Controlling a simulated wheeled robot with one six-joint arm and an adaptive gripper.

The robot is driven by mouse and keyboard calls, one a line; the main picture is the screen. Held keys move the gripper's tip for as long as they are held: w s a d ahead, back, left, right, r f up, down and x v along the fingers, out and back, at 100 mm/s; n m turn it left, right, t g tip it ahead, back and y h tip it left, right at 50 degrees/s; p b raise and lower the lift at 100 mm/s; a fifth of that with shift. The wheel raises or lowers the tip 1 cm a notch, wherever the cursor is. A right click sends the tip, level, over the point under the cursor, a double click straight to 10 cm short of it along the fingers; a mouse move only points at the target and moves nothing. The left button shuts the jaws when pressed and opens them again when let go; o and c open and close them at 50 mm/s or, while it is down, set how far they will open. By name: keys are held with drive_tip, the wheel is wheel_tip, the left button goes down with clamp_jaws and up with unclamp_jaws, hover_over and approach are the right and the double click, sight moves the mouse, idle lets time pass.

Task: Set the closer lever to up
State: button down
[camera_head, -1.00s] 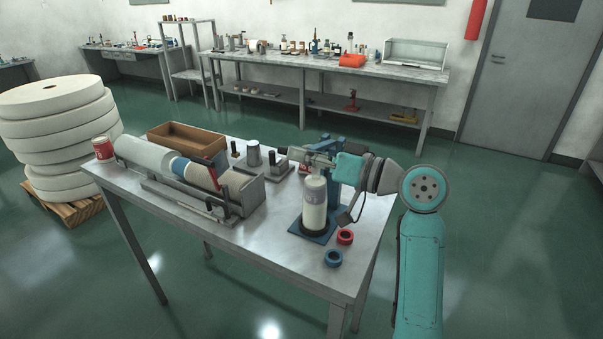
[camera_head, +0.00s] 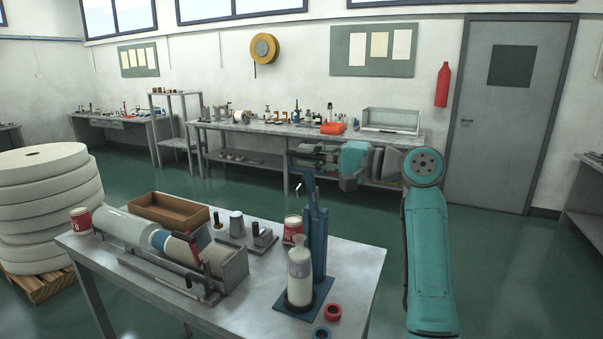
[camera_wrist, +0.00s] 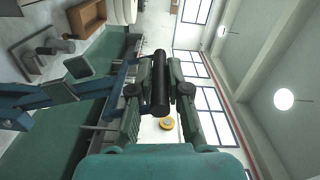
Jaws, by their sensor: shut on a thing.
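The closer is a blue stand (camera_head: 320,252) on a blue base plate at the table's right part. A white bottle (camera_head: 299,277) stands upright on that plate. My gripper (camera_head: 297,160) is high above the closer, at the top of its raised blue lever (camera_head: 311,198). In the wrist view my gripper (camera_wrist: 160,88) is shut around the lever's black cylindrical handle (camera_wrist: 160,70), and blue lever bars (camera_wrist: 90,87) run off to the left. The lever looks steeply raised in the head view, its handle hidden by my fingers.
On the grey table (camera_head: 245,303) lie a roller device (camera_head: 180,255), a wooden tray (camera_head: 168,210), red-labelled cans (camera_head: 293,228) and red and blue rings (camera_head: 332,311). A back workbench (camera_head: 250,130) stands against the wall, well behind. The air around my gripper looks clear.

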drive_tip(key=w, duration=0.1)
drive_tip(key=w+d+m, duration=0.1)
drive_tip(key=w+r+m, duration=0.1)
drive_tip(key=shift+w+d, duration=0.15)
drive_tip(key=shift+w+d+m, duration=0.2)
drive_tip(key=shift+w+m, duration=0.3)
drive_tip(key=shift+w, duration=0.1)
drive_tip(key=shift+w+d+m, duration=0.2)
drive_tip(key=shift+w+m, duration=0.3)
drive_tip(key=shift+w, duration=0.1)
drive_tip(key=c, duration=1.4)
unclamp_jaws()
drive_tip(key=shift+w+d, duration=0.1)
drive_tip(key=shift+w, duration=0.05)
drive_tip(key=v, duration=1.2)
